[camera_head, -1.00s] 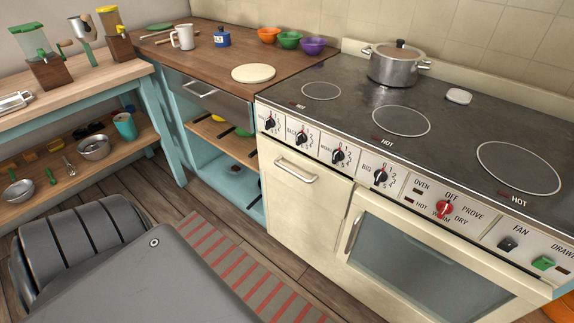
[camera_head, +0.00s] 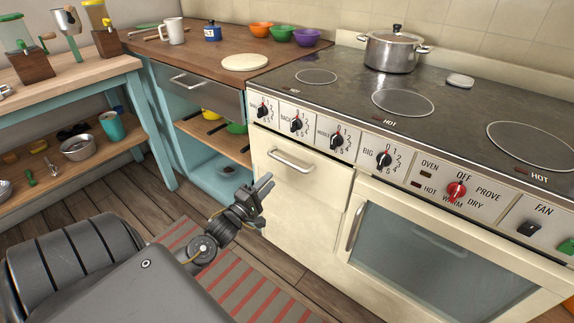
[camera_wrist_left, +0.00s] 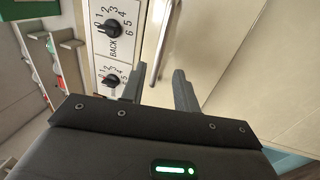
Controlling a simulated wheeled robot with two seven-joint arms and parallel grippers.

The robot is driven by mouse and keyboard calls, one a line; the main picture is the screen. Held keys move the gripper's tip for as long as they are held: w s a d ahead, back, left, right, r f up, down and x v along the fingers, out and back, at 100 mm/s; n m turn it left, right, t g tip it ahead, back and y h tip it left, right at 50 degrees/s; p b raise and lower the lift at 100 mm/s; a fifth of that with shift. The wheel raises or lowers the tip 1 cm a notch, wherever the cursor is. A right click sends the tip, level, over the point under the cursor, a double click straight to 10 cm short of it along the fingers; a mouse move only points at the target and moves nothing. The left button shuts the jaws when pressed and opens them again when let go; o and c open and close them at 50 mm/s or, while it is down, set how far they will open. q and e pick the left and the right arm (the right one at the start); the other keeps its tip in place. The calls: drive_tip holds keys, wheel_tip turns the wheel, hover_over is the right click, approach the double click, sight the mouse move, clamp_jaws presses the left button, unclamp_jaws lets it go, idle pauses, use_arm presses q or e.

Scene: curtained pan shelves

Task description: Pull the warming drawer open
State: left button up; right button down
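The cream drawer front (camera_head: 300,195) sits below the stove knobs, left of the glass oven door, and looks closed. Its silver bar handle (camera_head: 291,160) runs across its upper part. My left gripper (camera_head: 266,188) is in front of the drawer's left side, lower than the handle in the picture and apart from it. In the left wrist view the two fingers (camera_wrist_left: 158,85) are spread with nothing between them. The handle (camera_wrist_left: 162,40) shows ahead of them, beside the knob panel. My right gripper is not in view.
The oven door (camera_head: 440,255) with its own upright handle (camera_head: 355,227) is to the right. A blue cabinet (camera_head: 215,178) with open shelves stands to the left. A steel pot (camera_head: 391,52) stands on the cooktop. A striped rug (camera_head: 240,280) lies on the floor.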

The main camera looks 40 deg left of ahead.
sight(287, 163)
use_arm(q)
drive_tip(key=w, duration=0.3)
drive_tip(key=w+r, duration=0.1)
drive_tip(key=w, duration=0.2)
drive_tip(key=w+r, duration=0.1)
drive_tip(key=w, duration=0.3)
drive_tip(key=shift+a, duration=0.1)
clamp_jaws()
